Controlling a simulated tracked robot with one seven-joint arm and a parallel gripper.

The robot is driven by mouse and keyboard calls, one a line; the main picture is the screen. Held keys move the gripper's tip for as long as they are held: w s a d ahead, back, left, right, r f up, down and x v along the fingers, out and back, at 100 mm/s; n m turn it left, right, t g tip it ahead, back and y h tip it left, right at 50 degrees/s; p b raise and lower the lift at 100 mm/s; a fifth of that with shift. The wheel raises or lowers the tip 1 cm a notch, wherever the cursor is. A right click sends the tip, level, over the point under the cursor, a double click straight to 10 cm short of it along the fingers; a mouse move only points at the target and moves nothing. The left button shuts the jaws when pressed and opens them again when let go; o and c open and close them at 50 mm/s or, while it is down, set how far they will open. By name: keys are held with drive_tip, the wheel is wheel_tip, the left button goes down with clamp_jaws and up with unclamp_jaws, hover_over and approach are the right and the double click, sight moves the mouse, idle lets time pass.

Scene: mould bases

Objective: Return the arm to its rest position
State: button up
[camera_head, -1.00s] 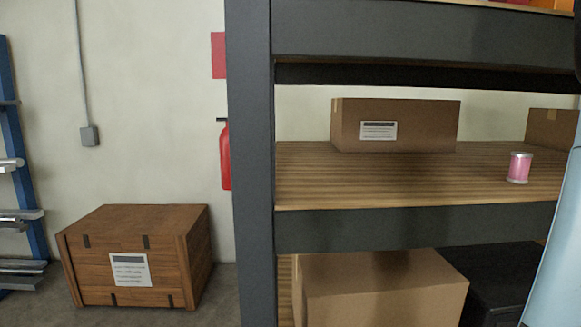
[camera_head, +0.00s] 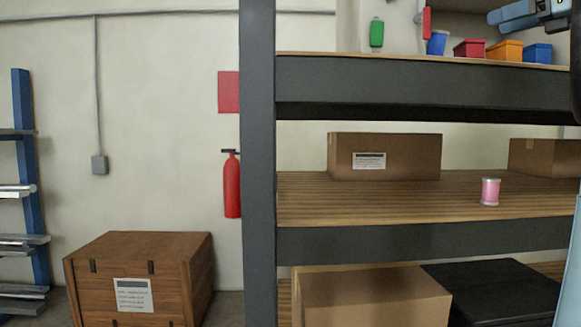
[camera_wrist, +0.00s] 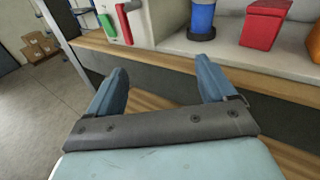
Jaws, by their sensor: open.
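My gripper (camera_wrist: 162,75) is in the wrist view. Its two blue fingers are wide apart with nothing between them. Behind the fingers is the front of a shelf, with coloured items standing on it. In the head view, part of my arm's end (camera_head: 518,16) shows at the top right, in front of the upper shelf. The rest of the arm is mostly outside that view.
The grey-framed rack (camera_head: 258,170) fills the right. Its upper shelf holds blue (camera_head: 437,43), red (camera_head: 470,49) and orange (camera_head: 505,51) bins. A pink jar (camera_head: 490,191) and cardboard box (camera_head: 384,157) stand on the middle shelf. A wooden crate (camera_head: 140,276) stands left.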

drive_tip(key=s+a+f+n+g+h, duration=0.1)
drive_tip(key=a+f+n+g+h, duration=0.3)
drive_tip(key=a+f, duration=0.7)
drive_tip(key=s+a+f+n+g, duration=0.2)
drive_tip(key=a+f+n, duration=0.5)
drive_tip(key=f, duration=0.7)
drive_tip(key=s+a+f+n+g+h, duration=0.1)
drive_tip(key=s+f+n, duration=0.3)
drive_tip(key=f, duration=0.4)
drive_tip(key=s+a+f+n+h, duration=0.2)
drive_tip(key=s+f+n+h, duration=0.1)
drive_tip(key=s+f+n, duration=0.2)
drive_tip(key=s+a+f+n+g+h, duration=0.1)
drive_tip(key=s+f+n, duration=0.3)
drive_tip(key=f+n, duration=0.4)
wheel_tip(320, 180, down, 4)
drive_tip(key=shift+s+a+g+h, duration=0.3)
drive_tip(key=shift+s+a+h, duration=0.1)
drive_tip(key=shift+a+h, duration=0.1)
